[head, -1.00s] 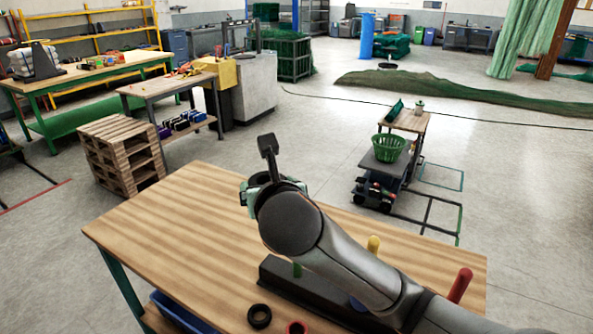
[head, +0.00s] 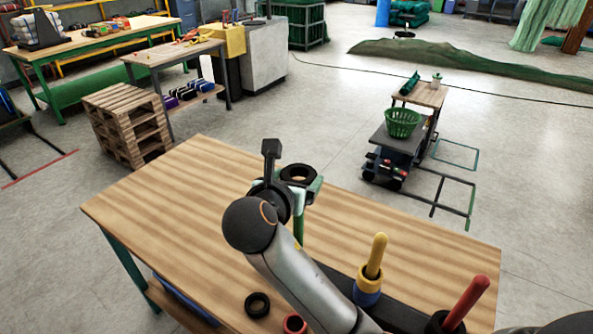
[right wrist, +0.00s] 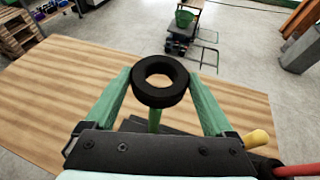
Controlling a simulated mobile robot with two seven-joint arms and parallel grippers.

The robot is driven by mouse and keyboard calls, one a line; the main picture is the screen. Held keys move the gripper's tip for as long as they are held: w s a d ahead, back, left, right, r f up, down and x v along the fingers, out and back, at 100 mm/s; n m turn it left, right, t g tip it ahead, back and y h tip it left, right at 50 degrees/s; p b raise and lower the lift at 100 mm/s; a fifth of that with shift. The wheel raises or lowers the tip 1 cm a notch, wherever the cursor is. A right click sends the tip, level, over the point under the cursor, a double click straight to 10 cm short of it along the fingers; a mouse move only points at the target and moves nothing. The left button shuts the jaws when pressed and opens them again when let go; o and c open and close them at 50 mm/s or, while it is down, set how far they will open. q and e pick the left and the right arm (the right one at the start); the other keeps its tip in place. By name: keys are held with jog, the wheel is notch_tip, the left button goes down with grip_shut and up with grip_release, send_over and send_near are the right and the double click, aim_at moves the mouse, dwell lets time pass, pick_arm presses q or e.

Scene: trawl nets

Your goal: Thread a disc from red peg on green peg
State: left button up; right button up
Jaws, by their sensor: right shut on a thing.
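My right gripper (head: 290,182) is shut on a thick black disc (head: 299,167), which lies roughly flat between the green fingertips. In the right wrist view the disc (right wrist: 160,98) sits between both fingers of the gripper (right wrist: 160,80). The green peg (head: 299,228) stands upright below the disc; it also shows in the right wrist view (right wrist: 154,121). Its tip is hidden by the disc, and no peg shows through the hole. The red peg (head: 468,300) stands at the right end of the dark base (head: 404,315), with a dark disc (head: 440,324) around its foot. My left gripper is out of view.
The yellow peg (head: 376,255) stands between them with yellow and blue discs (head: 367,290) around it. A black ring (head: 257,305) and a red ring (head: 294,324) lie on the wooden table (head: 190,200) at the front. The table's left part is clear.

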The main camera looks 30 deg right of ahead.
jog(key=shift+f+b, duration=0.3)
jog(key=shift+f, duration=2.6)
jog(key=o, duration=1.2)
